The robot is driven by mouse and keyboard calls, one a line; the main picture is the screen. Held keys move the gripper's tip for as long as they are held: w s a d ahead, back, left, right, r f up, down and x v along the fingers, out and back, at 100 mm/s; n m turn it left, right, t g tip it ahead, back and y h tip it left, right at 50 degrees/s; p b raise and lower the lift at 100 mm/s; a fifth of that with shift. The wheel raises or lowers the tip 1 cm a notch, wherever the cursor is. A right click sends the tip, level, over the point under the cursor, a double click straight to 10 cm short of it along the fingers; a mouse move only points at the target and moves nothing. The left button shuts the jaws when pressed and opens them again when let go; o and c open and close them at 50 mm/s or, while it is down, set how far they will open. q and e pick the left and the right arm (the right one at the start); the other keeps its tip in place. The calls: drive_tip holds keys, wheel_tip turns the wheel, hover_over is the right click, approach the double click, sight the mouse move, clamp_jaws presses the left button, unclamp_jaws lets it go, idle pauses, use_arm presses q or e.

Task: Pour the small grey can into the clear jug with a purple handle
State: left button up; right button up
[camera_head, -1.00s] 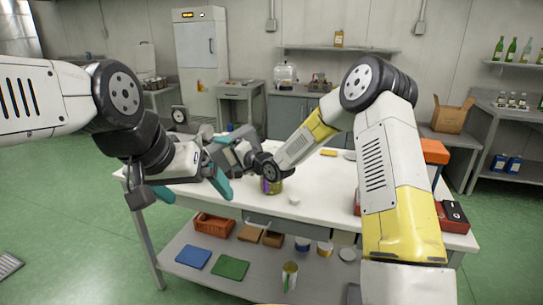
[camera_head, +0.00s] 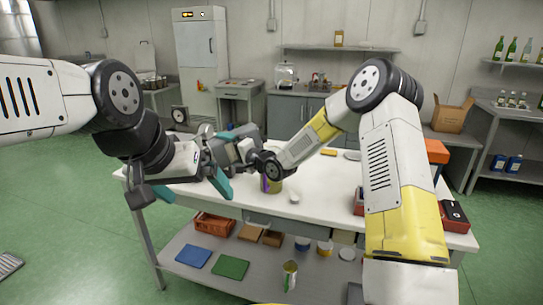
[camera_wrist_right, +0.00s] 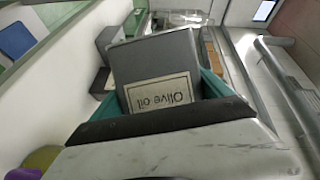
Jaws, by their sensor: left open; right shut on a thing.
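The small grey can (camera_wrist_right: 150,62), with an upside-down "Olive oil" label in the right wrist view, is between the teal fingers of my right gripper (camera_head: 236,146). That gripper is shut on it above the table; the arm largely hides the can in the head view. The jug (camera_head: 273,186) with a purple handle stands on the white table below and right of that gripper, its top hidden by my right wrist. In the right wrist view its purple part (camera_wrist_right: 22,174) shows at the lower-left corner. My left gripper (camera_head: 213,160) is open, its teal fingers left of the jug.
A white round lid-like piece (camera_head: 302,200) lies right of the jug on the white table (camera_head: 325,180). Red and orange boxes (camera_head: 436,152) stand at the table's right end. The lower shelf (camera_head: 215,247) holds an orange crate, mats and cans. The table's middle is mostly clear.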

drive_tip(key=shift+w+d+r+m+y, duration=0.2)
drive_tip(key=shift+d+r+m+y, duration=0.1)
drive_tip(key=shift+m, duration=0.2)
idle(0.8)
drive_tip(key=shift+d+r+m+p, duration=0.1)
drive_tip(key=shift+r+m+p, duration=0.35)
drive_tip(key=shift+r, duration=0.15)
idle(1.9)
